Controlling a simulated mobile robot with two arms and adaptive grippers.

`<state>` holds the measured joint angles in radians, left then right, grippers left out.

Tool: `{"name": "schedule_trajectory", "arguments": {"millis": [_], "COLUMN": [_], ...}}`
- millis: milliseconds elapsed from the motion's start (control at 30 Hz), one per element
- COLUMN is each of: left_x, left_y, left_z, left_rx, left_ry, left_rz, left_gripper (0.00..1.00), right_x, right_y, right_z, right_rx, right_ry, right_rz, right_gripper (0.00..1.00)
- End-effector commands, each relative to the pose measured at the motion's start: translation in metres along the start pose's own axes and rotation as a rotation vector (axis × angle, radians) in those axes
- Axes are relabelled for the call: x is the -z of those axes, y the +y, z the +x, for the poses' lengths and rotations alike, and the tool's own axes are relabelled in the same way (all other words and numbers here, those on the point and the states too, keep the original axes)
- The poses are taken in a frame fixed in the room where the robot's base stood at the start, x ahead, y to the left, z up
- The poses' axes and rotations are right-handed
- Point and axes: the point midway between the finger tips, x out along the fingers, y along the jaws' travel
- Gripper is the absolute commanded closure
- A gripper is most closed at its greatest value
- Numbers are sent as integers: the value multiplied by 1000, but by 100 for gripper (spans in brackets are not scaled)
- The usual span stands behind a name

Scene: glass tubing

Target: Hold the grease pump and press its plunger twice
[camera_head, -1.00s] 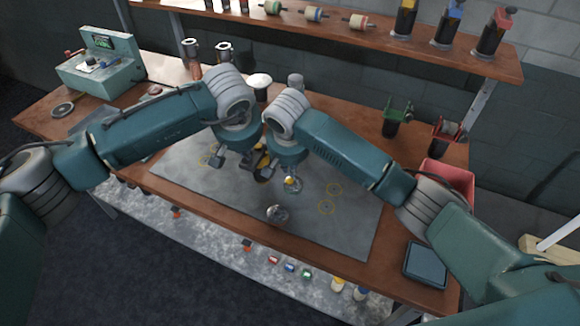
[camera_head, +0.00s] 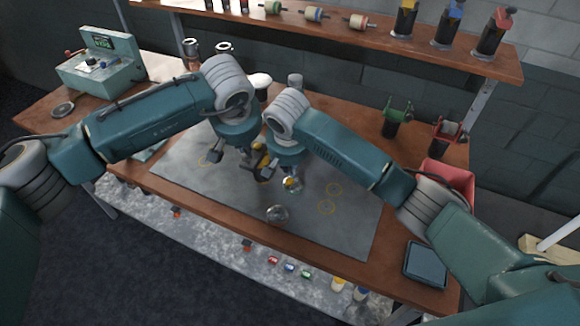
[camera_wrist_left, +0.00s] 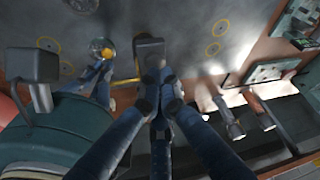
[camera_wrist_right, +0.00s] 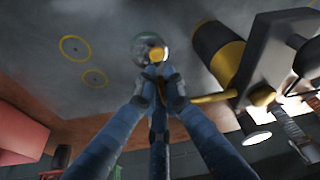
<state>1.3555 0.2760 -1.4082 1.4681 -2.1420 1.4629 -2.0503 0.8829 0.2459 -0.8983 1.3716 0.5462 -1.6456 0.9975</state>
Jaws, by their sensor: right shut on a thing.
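The grease pump appears to be the dark cylinder with a yellow band (camera_wrist_right: 222,50) and a thin yellow rod in the right wrist view. In the head view it (camera_head: 264,172) is partly hidden between my grippers. My left gripper (camera_wrist_left: 155,80) is at the pump, with a dark block at its fingertips; its grip is unclear. My right gripper (camera_wrist_right: 158,73) is shut on a small shiny round piece (camera_wrist_right: 150,46) with a yellow spot. That piece also shows in the left wrist view (camera_wrist_left: 101,48). The yellow rod (camera_wrist_right: 208,98) points toward the right fingers; contact is unclear. I cannot make out the plunger.
A shiny round piece (camera_head: 277,214) lies on the grey mat (camera_head: 345,235), near its front edge. A red bin (camera_head: 448,178) and a dark tray (camera_head: 426,264) are at the right. A teal machine (camera_head: 100,65) stands at the back left. The mat's right half is mostly clear.

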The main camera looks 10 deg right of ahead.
Motion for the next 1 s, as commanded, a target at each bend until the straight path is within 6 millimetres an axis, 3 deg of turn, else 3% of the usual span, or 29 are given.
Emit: {"name": "schedule_trajectory", "arguments": {"millis": [233, 733, 1000], "left_x": [3, 22, 23], "left_y": [0, 0, 0], "left_z": [-5, -50, -56], "left_rx": [0, 0, 0], "left_ry": [2, 2, 0], "left_rz": [0, 0, 0], "left_gripper": [100, 100, 100], "right_x": [1, 0, 0], "right_y": [0, 0, 0], "right_z": [-1, 0, 0], "right_rx": [0, 0, 0], "right_ry": [1, 1, 1], "right_rz": [0, 0, 0], "right_gripper": [100, 100, 100]}}
